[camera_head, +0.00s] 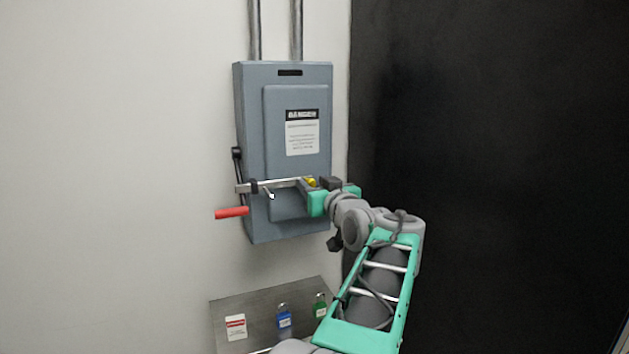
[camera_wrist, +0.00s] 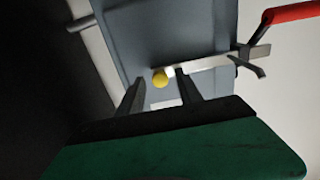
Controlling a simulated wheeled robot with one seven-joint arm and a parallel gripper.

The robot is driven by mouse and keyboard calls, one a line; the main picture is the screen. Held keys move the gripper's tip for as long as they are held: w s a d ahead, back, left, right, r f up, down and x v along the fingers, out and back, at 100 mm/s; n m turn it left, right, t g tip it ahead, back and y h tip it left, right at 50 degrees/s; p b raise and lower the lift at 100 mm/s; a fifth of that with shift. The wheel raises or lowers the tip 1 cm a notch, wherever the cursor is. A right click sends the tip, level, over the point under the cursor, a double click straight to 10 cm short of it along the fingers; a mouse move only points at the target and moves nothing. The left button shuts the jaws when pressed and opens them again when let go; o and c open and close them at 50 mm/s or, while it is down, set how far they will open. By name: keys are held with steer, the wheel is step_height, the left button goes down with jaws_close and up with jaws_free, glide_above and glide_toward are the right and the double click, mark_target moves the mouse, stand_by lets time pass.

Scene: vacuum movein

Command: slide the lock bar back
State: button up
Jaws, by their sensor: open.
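The lock bar (camera_head: 281,183) is a flat silver bar lying across the front of a grey electrical box (camera_head: 297,160), with a yellow knob (camera_head: 311,182) near its right end. In the wrist view the bar (camera_wrist: 212,63) runs to a hooked end at the right, and the yellow knob (camera_wrist: 160,78) shows near the fingertips. My gripper (camera_wrist: 154,85) is open, with its two dark fingers on either side of the knob in that picture. Whether either finger touches the knob cannot be told. In the head view my gripper (camera_head: 318,187) partly hides the bar's right end.
A red handle (camera_head: 231,212) sticks out at the box's lower left; it also shows in the wrist view (camera_wrist: 290,13). Below, a metal shelf (camera_head: 262,302) holds a red-and-white tag (camera_head: 236,327), a blue padlock (camera_head: 284,319) and a green padlock (camera_head: 320,306). A black panel (camera_head: 490,150) fills the right.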

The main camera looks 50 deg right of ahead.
jaws_close()
stand_by(0.4)
stand_by(0.9)
